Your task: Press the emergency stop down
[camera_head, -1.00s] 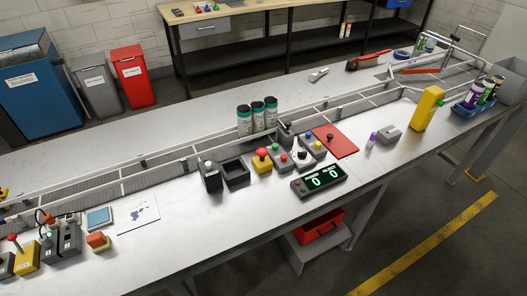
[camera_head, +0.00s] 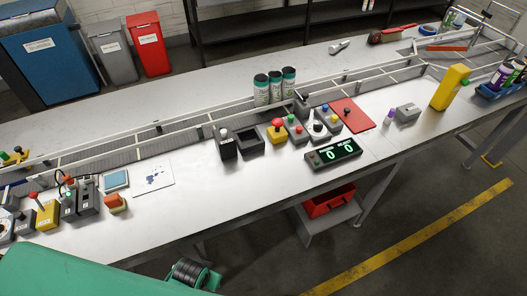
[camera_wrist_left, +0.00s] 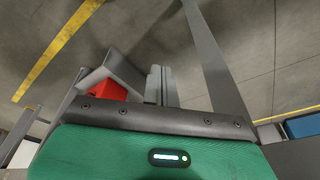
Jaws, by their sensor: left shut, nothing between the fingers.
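The emergency stop is a red mushroom button (camera_head: 277,123) on a yellow box, standing in the row of controls at mid-table in the head view. Its top looks raised above the box. It cannot be made out in the left wrist view. My left arm enters the head view at the lower left, in front of the table edge and well away from the button. My left gripper (camera_wrist_left: 161,84) shows in the left wrist view, with its fingers together and nothing between them, against the floor and table legs. My right gripper is in no view.
A black box with a white-topped lever (camera_head: 226,141) and an open black tray (camera_head: 250,141) stand left of the button. Coloured-button boxes (camera_head: 296,129) stand close on its right. A counter display (camera_head: 333,153) is in front. Three cans (camera_head: 275,87) stand behind.

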